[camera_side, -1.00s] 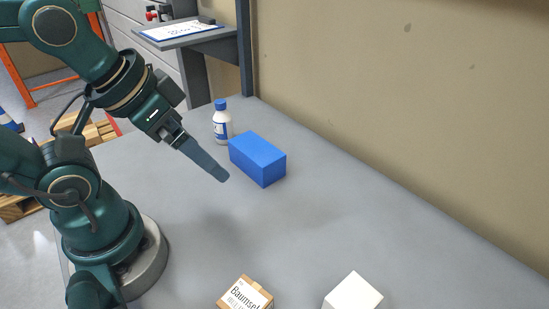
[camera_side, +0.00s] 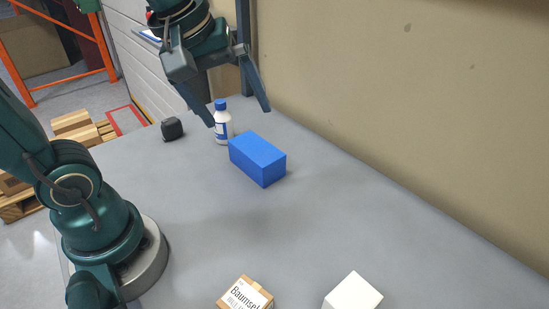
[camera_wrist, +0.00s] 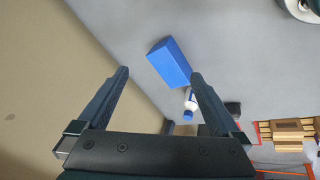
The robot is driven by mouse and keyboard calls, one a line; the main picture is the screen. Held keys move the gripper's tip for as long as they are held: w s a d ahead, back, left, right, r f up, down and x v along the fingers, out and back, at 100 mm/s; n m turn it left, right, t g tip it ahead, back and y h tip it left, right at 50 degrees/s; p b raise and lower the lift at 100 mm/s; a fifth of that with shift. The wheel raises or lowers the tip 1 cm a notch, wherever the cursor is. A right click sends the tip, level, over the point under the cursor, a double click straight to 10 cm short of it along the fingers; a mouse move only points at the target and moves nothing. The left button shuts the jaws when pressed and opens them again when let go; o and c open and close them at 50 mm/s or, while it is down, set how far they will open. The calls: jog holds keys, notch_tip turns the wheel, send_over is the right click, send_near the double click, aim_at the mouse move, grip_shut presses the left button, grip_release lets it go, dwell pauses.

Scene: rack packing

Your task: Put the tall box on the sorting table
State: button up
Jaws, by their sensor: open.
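My gripper (camera_side: 239,117) is open and empty, its two fingers pointing down above the far part of the grey table (camera_side: 330,225). A long blue box (camera_side: 257,159) lies on the table, just in front of and below the fingers, apart from them. In the wrist view the blue box (camera_wrist: 169,61) shows between and beyond the fingertips of my gripper (camera_wrist: 160,73). A white box (camera_side: 353,295) and a brown labelled box (camera_side: 245,294) stand at the near edge of the side view, both cut off. I cannot tell which box is the tall one.
A white bottle with a blue cap (camera_side: 222,122) stands upright close behind the blue box, near the left finger. A small black object (camera_side: 172,129) sits at the table's far left. A beige wall (camera_side: 410,110) borders the right. The table's middle is clear.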

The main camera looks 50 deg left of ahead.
aim_at(256, 147)
jog(key=w+a+f+n+g, duration=0.1)
jog(key=w+a+f+n, duration=0.1)
jog(key=w+f, duration=0.1)
jog(key=w+a+f+n+g, duration=0.2)
jog(key=w+a+f+n, duration=0.1)
jog(key=f, duration=0.2)
jog(key=w+a+f+n+g, duration=0.1)
jog(key=w+a+f+n, duration=0.1)
jog(key=w+f+n, duration=0.1)
jog(key=shift+a+f+g, duration=0.15)
jog(key=shift+f+g, duration=0.15)
jog(key=shift+f, duration=2.7)
grip_shut()
jog(key=shift+r, duration=0.15)
